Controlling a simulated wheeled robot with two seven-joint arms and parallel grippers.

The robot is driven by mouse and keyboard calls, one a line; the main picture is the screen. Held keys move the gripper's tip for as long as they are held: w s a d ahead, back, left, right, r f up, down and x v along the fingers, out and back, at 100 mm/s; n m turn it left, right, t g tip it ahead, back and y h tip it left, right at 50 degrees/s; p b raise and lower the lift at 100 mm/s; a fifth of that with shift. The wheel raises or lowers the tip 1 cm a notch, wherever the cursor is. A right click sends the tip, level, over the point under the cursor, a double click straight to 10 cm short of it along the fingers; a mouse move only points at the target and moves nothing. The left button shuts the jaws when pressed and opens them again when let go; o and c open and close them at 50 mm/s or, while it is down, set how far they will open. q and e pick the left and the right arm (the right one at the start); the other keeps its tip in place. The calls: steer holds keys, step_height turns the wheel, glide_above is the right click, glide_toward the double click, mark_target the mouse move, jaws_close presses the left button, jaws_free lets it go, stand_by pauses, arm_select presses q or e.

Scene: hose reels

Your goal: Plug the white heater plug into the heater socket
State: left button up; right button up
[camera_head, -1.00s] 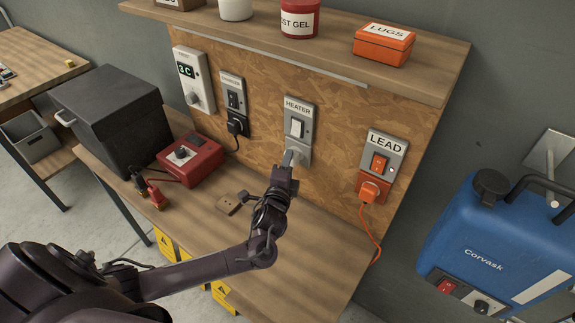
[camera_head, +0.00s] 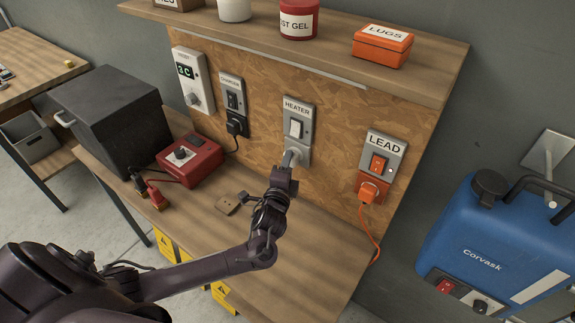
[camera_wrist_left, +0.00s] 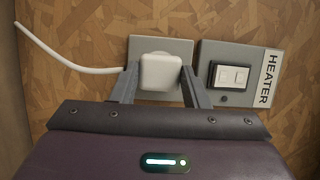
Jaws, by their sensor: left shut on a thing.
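The white heater plug (camera_wrist_left: 160,72) is between the fingers of my left gripper (camera_wrist_left: 160,82) in the left wrist view, with its white cable running off to the left. The gripper is shut on it. The plug sits against the grey face of the heater socket (camera_wrist_left: 136,48), covering its holes; I cannot tell how deep the pins are. In the head view, my left gripper (camera_head: 289,165) is at the lower part of the heater socket (camera_head: 299,150), under the switch labelled HEATER (camera_head: 295,128). The plug is mostly hidden there. My right gripper is not in view.
The LEAD socket (camera_head: 383,168) with an orange plug is to the right. Another socket with a black plug (camera_head: 237,124) is to the left. A red box (camera_head: 190,161) and a black case (camera_head: 112,120) stand on the bench. A shelf (camera_head: 335,48) overhangs the board.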

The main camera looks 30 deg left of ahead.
arm_select(q)
steer(key=shift+p, duration=0.3)
stand_by(0.7)
steer(key=shift+w, duration=0.45)
stand_by(0.4)
steer(key=o, duration=1)
steer(key=shift+s, duration=0.1)
steer(key=b+v, duration=0.2)
steer(key=v, duration=0.5)
steer(key=shift+s+d+b, duration=0.15)
steer(key=shift+s+b, duration=0.15)
